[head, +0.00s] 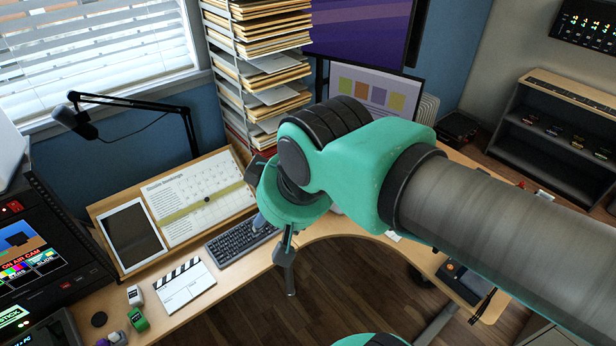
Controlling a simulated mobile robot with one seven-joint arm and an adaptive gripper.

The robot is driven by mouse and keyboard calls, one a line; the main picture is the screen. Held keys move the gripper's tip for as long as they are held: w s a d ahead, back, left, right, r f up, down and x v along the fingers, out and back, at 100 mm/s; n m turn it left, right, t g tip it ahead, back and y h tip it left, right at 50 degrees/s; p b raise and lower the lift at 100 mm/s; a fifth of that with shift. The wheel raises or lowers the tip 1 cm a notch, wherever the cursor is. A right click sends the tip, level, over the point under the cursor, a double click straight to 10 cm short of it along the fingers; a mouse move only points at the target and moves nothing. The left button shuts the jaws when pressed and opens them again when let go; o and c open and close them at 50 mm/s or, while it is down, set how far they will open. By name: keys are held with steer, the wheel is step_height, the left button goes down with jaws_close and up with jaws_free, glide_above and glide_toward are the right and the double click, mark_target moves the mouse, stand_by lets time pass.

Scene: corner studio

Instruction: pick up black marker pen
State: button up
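I cannot make out a black marker pen in the head view; it may be hidden behind my arm or too small to tell. My teal and grey arm crosses the picture from the right. My gripper (286,262) hangs down by the front edge of the curved wooden desk (232,283), right of the keyboard (241,240). Its fingers are small and partly hidden, so I cannot tell whether they are open or shut.
A clapperboard (184,287), a tablet (132,236) and a calendar board (199,198) occupy the left desk. Small items, including a green one (138,321), sit near its front. A tall paper rack (262,75) and a microphone arm (140,103) stand behind. Floor (340,275) shows below.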

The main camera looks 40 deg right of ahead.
steer(key=w+d+r+g+p, duration=0.1)
steer(key=w+d, duration=0.3)
steer(key=w, duration=0.5)
steer(key=w+d+g+p, duration=0.1)
steer(key=w+d, duration=0.4)
steer(key=w, duration=0.3)
steer(key=w+d+r+p, duration=0.1)
steer(key=w+d, duration=0.3)
steer(key=w, duration=0.5)
steer(key=w+d+f+g, duration=0.1)
steer(key=w+d+f, duration=0.3)
steer(key=w+d, duration=0.35)
steer(key=w+d+f+g+p, duration=0.2)
steer(key=w+d+f+p, duration=0.1)
steer(key=w+d+f, duration=0.9)
steer(key=d+f, duration=0.7)
steer(key=f, duration=0.3)
steer(key=d+f+p, duration=0.1)
steer(key=d+f, duration=0.6)
steer(key=f, duration=0.4)
steer(key=shift+w+d+n+g, duration=0.15)
steer(key=shift+d+n+g, duration=0.1)
steer(key=shift+n+g, duration=0.05)
steer(key=shift+f, duration=4.25)
